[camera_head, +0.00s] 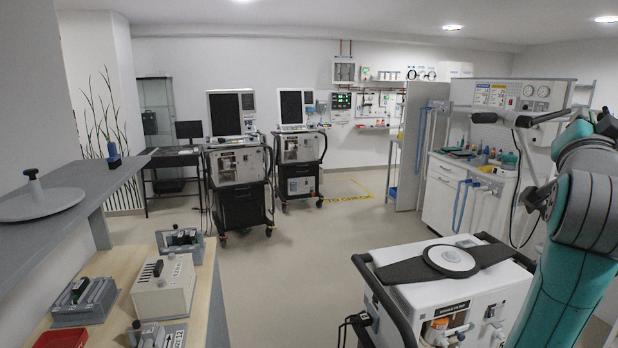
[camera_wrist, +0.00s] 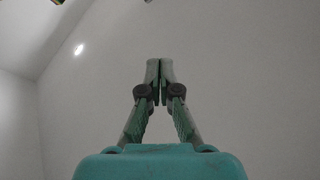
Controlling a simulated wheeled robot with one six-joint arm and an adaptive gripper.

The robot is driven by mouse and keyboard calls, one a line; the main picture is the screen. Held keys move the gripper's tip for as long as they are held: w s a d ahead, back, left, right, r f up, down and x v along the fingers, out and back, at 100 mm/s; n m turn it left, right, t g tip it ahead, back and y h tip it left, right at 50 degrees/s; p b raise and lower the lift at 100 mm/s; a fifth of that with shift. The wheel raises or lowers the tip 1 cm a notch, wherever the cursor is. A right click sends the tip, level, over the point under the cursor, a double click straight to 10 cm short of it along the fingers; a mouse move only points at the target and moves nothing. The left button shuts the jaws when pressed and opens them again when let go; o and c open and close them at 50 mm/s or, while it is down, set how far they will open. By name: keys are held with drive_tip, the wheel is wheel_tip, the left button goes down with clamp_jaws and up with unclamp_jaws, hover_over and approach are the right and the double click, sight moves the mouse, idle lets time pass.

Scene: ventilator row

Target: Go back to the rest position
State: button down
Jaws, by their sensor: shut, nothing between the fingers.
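My gripper (camera_wrist: 160,64) shows in the wrist view with its two fingers closed together and nothing between them. In the head view, my arm stands at the right edge, bent at the top. The end of the arm reaches back to the left there, and the fingertips are too small and unclear to make out.
A white ventilator unit (camera_head: 490,298) with a dark handle stands close at front right. A shelf (camera_head: 62,215) and a wooden bench (camera_head: 205,268) with several devices line the left. Two ventilator carts, one of them nearer (camera_head: 243,207), stand farther back. The middle floor (camera_head: 300,250) is clear.

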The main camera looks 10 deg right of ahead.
drive_tip(key=w+a+f+n+t+y, duration=0.1)
drive_tip(key=a+f+n+y, duration=0.2)
drive_tip(key=f, duration=0.8)
drive_tip(key=w+a+f+n+t+y, duration=0.1)
drive_tip(key=w+a+f+n+y, duration=0.3)
drive_tip(key=f, duration=0.7)
drive_tip(key=s+a+f+n+t, duration=0.15)
drive_tip(key=a+f, duration=0.35)
drive_tip(key=f, duration=0.6)
drive_tip(key=s+a+f+n+y, duration=0.35)
drive_tip(key=a+f, duration=0.25)
drive_tip(key=f, duration=0.5)
drive_tip(key=s+a+f+n+y, duration=0.1)
drive_tip(key=s+a+f+y, duration=0.1)
drive_tip(key=s+a+f, duration=0.4)
drive_tip(key=s+a+f+n+y, duration=0.1)
drive_tip(key=s+a+f+y, duration=0.15)
drive_tip(key=s+f, duration=0.5)
drive_tip(key=s+a+n+g, duration=0.1)
drive_tip(key=s+a, duration=0.1)
drive_tip(key=s, duration=0.9)
drive_tip(key=s+a+n+g+y, duration=0.1)
drive_tip(key=s+a, duration=0.2)
drive_tip(key=s, duration=0.8)
drive_tip(key=shift+a+y, duration=0.15)
drive_tip(key=shift+y, duration=0.15)
